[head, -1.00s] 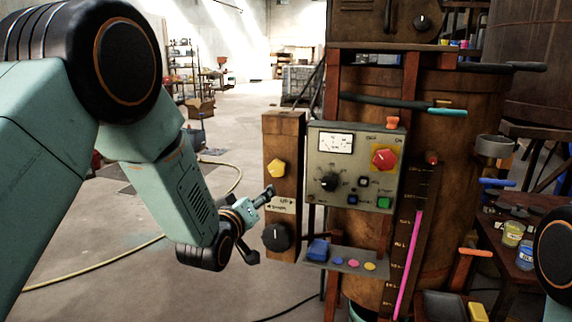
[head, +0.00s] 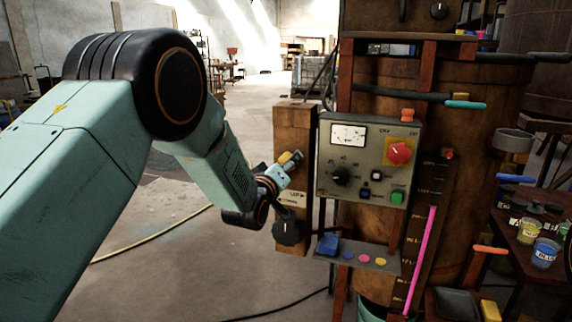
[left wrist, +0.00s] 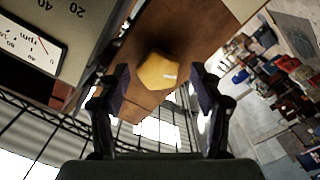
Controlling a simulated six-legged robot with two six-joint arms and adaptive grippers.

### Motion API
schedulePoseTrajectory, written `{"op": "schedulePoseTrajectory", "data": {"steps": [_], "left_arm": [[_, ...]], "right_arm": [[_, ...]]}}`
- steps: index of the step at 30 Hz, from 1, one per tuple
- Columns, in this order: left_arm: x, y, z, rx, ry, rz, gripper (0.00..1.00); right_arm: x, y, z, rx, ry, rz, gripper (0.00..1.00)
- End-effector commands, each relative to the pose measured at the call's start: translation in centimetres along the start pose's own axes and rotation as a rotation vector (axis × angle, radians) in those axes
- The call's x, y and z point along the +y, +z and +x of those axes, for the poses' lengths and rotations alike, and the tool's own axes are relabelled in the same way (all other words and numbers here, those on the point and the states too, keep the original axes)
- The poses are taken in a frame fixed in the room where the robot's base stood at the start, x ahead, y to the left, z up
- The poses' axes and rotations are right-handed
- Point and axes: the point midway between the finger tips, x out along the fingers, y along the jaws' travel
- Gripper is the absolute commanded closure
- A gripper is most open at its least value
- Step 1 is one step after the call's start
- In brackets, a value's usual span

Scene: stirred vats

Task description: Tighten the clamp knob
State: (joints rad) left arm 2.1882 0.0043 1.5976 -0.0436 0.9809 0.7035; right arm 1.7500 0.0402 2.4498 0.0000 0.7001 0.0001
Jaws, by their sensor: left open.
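A yellow faceted knob (head: 284,157) sits on the upper part of a wooden post (head: 293,128) left of the grey control panel. In the head view my left gripper (head: 291,163) partly covers it. In the left wrist view the yellow knob (left wrist: 158,72) lies between the fingertips of my left gripper (left wrist: 160,84), a little beyond them. The fingers are apart, with a gap on each side of the knob. My right gripper is out of view.
The grey panel (head: 365,160) with a meter, dials and buttons is close to the right of the post. A small shelf (head: 358,262) with a blue block and coloured discs is below it. The floor left of the post is open, with a hose (head: 150,236) across it.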

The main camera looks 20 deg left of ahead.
Motion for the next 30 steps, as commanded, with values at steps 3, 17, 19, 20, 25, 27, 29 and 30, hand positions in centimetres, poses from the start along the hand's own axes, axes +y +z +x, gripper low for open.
{"op": "schedulePoseTrajectory", "data": {"steps": [3, 17, 19, 20, 25, 27, 29, 30], "left_arm": [[0.00, -0.03, 0.82, 0.000, 0.001, 0.000, 0.35], [-0.02, -0.02, 1.23, -0.001, 0.001, 0.000, 0.41], [-0.02, -0.02, 1.23, -0.001, 0.001, 0.000, 0.47], [-0.01, -0.03, 1.23, -0.001, 0.001, 0.000, 0.50], [0.00, -0.03, 1.22, -0.001, 0.001, 0.000, 0.64], [0.01, -0.03, 1.22, -0.001, 0.001, 0.001, 0.70], [0.03, -0.02, 1.23, -0.001, 0.002, 0.001, 0.75], [0.04, -0.01, 1.23, -0.002, 0.002, 0.001, 0.79]], "right_arm": [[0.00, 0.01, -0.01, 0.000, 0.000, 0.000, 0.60], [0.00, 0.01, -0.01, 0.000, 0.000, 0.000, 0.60], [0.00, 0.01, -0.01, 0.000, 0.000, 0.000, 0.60], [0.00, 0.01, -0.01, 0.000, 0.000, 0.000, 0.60], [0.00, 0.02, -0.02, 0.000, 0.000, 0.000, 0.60], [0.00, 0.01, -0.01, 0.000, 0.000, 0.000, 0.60], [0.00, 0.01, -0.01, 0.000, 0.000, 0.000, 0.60], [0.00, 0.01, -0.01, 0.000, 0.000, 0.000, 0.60]]}}
